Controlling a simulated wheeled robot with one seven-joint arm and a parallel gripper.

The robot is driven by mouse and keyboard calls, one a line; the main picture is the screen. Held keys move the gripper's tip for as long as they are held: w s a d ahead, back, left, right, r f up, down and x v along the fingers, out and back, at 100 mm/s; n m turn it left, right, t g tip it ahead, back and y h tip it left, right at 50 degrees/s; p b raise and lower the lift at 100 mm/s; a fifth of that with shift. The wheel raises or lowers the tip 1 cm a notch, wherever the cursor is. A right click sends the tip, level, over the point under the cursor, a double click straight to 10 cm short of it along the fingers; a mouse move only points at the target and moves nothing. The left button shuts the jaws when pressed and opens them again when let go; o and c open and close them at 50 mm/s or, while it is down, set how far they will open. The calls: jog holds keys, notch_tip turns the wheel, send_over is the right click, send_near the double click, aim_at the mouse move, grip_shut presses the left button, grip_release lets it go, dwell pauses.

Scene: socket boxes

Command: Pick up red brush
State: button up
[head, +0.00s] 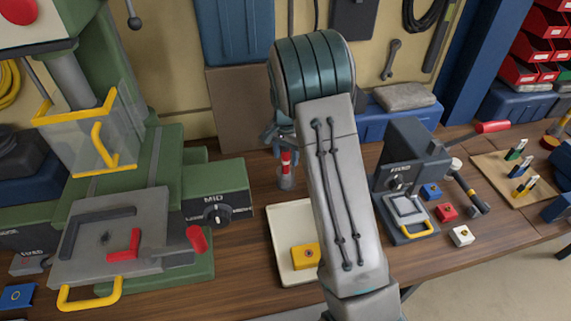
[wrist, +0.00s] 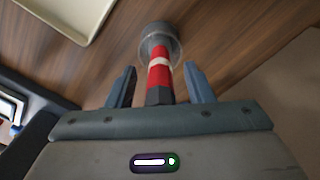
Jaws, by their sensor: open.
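The red brush (head: 286,160) has a red handle with a white band and stands upright in a small round holder (head: 285,182) on the wooden bench. In the wrist view the red brush (wrist: 159,76) lies between the two fingers of my gripper (wrist: 162,88), with a gap visible on either side. Its lower end sits in the round clear-grey holder (wrist: 160,38). My gripper is open and around the brush's upper part. In the head view my arm hides most of the gripper.
A cream tray (head: 277,225) with a yellow block (head: 304,257) lies in front. A green machine (head: 217,192) stands left. A grey press (head: 402,165) stands right, near blue, red and white blocks. A board panel (head: 240,105) stands behind the brush.

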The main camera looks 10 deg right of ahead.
grip_shut()
